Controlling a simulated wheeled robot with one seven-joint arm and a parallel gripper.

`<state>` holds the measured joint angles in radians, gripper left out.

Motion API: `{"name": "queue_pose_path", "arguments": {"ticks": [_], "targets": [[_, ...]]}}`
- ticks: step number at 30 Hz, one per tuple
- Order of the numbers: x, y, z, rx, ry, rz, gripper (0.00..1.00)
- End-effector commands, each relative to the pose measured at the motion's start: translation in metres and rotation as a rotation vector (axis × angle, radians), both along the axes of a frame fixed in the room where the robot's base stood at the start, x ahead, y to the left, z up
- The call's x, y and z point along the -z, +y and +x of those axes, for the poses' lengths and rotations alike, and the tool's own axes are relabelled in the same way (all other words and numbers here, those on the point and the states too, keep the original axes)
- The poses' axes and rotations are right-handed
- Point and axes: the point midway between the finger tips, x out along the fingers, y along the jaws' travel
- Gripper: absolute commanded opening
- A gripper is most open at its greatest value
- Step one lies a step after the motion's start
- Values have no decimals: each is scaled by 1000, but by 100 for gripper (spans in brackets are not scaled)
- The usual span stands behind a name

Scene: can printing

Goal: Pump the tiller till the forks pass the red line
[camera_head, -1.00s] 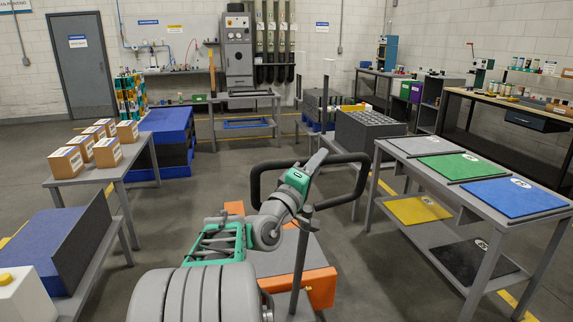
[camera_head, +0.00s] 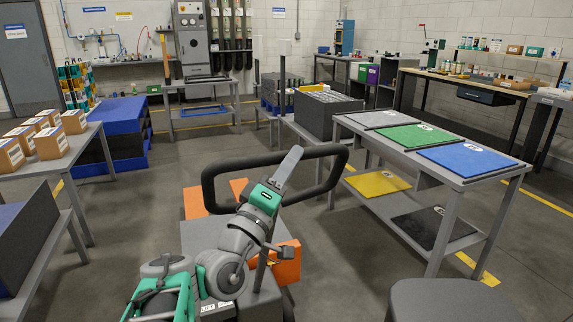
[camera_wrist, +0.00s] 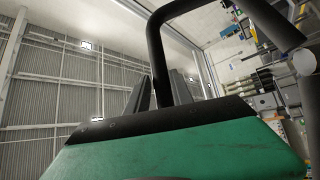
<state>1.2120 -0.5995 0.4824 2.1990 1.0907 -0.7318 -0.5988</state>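The tiller (camera_head: 215,180) is a black loop handle above a grey and orange truck body (camera_head: 286,266), in the middle of the head view. My gripper (camera_head: 293,160) is at the loop's upper bar, its grey fingers overlapping it in the picture. In the wrist view, the black tiller bar (camera_wrist: 155,50) runs down between the two grey fingers, which stand apart. I cannot tell whether they press on it. I cannot make out the forks or a red line; my arm hides part of the truck.
A table with grey, green and blue mats (camera_head: 405,137) stands close on the right. A table with cardboard boxes (camera_head: 51,143) stands on the left, with a blue stack (camera_head: 118,115) behind it. A dark rounded object (camera_head: 455,302) is at the bottom right. Open floor (camera_head: 150,185) lies left of the truck.

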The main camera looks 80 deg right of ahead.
Motion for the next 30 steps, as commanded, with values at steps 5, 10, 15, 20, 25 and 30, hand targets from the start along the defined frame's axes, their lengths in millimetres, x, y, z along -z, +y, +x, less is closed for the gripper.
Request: {"name": "queue_pose_path", "arguments": {"ticks": [5, 10, 15, 20, 25, 30], "targets": [[-1, 0, 1, -3, 0, -2, 40], [-1, 0, 3, -8, 0, -2, 45], [1, 2, 5, -11, -1, -3, 45], [14, 23, 16, -18, 0, -2, 45], [27, 50, 28, -18, 0, -2, 45], [32, 63, 31, -11, 0, -3, 45]]}}
